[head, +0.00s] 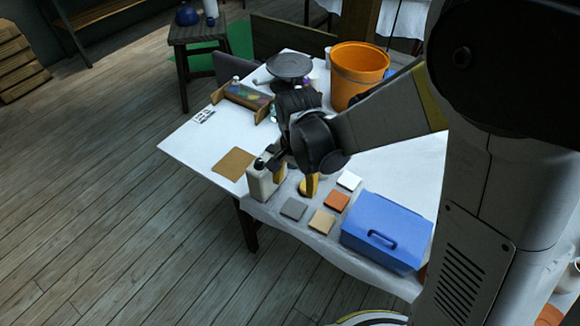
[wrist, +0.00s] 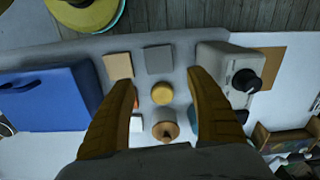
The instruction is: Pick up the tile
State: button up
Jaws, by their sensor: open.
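Several small square tiles lie on the white-covered table: a grey tile (head: 293,208), a tan tile (head: 322,221), an orange tile (head: 337,201) and a white tile (head: 348,180). The wrist view shows the grey tile (wrist: 159,59) and tan tile (wrist: 117,66) in full; the orange tile (wrist: 135,96) and white tile (wrist: 136,124) are partly hidden by the left finger. Which tile is meant is not shown. My gripper (wrist: 162,76) is open and empty, pointing down above the table. A round yellow thing (wrist: 162,93) shows between its fingers.
A blue box (head: 385,230) stands right of the tiles. A round wooden-topped thing (wrist: 166,130) is near the palm. An orange bucket (head: 357,72) stands behind. A brown sheet (head: 234,163) lies flat at left.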

jog(key=b, duration=0.2)
send_over(294, 207)
jog(key=f, duration=0.6)
jog(key=shift+s+a+f, duration=0.2)
jog(key=shift+a+f, duration=0.05)
jog(key=shift+f, duration=0.1)
jog(key=f+b, duration=0.2)
jog(key=f, duration=0.1)
jog(key=f+b, duration=0.1)
jog(key=f, duration=0.1)
jog(key=shift+w+d+f, duration=0.15)
jog(key=shift+d, duration=0.1)
jog(key=c, duration=1)
